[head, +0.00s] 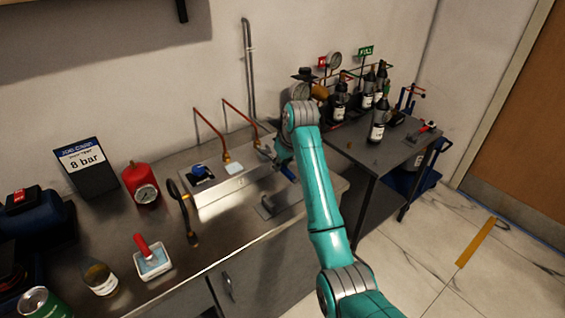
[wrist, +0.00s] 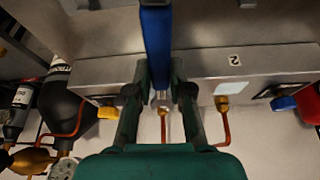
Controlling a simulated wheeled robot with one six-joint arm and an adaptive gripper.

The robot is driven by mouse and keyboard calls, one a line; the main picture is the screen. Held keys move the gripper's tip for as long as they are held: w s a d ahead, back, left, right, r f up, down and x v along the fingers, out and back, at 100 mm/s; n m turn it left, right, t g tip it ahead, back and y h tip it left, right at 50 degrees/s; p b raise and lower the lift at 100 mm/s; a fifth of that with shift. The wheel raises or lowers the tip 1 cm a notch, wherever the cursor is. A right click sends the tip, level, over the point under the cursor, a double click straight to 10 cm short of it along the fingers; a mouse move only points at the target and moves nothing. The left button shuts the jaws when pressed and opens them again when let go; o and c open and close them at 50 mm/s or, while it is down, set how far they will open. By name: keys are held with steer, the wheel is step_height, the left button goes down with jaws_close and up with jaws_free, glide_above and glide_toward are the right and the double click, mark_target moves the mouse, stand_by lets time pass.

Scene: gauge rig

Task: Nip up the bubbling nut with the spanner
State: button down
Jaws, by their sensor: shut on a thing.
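My gripper (wrist: 160,90) is shut on the spanner, whose blue handle (wrist: 157,45) runs between the green fingers in the wrist view. The spanner's metal end (wrist: 161,98) lies at the fitting of one copper pipe (wrist: 163,128); I cannot tell whether it sits around the nut or just beside it. In the head view the blue handle (head: 288,173) shows below my wrist. A second brass nut (wrist: 222,103) on another copper pipe is clear of the spanner; it also shows in the head view (head: 226,157). No bubbles can be made out on either nut.
The steel panel (head: 205,202) carries a blue valve handle (head: 200,172). A black hose (head: 184,205), a white tub with a red-handled brush (head: 153,262) and a red gauge cylinder (head: 141,182) stand left. Dark bottles (head: 377,125) crowd the right bench. A dark-handled tool (head: 268,207) lies in front.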

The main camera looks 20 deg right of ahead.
mark_target(273, 158)
steer(key=shift+w, duration=0.2)
stand_by(0.5)
steer(key=shift+w+a+r, duration=0.1)
steer(key=shift+w+a, duration=0.05)
steer(key=shift+w, duration=0.35)
steer(key=shift+w+a, duration=0.15)
steer(key=shift+w, duration=0.35)
steer(key=shift+w+a, duration=0.25)
steer(key=shift+w, duration=0.75)
stand_by(1.0)
stand_by(0.6)
steer(key=shift+s+a+m+h, duration=0.15)
steer(key=shift+a+m+h, duration=0.35)
steer(key=shift+a+m, duration=0.85)
steer(key=shift+a+m+h, duration=0.3)
steer(key=shift+a+m, duration=0.45)
steer(key=shift+a, duration=0.1)
stand_by(0.5)
steer(key=shift+d+n, duration=0.7)
steer(key=shift+d, duration=0.1)
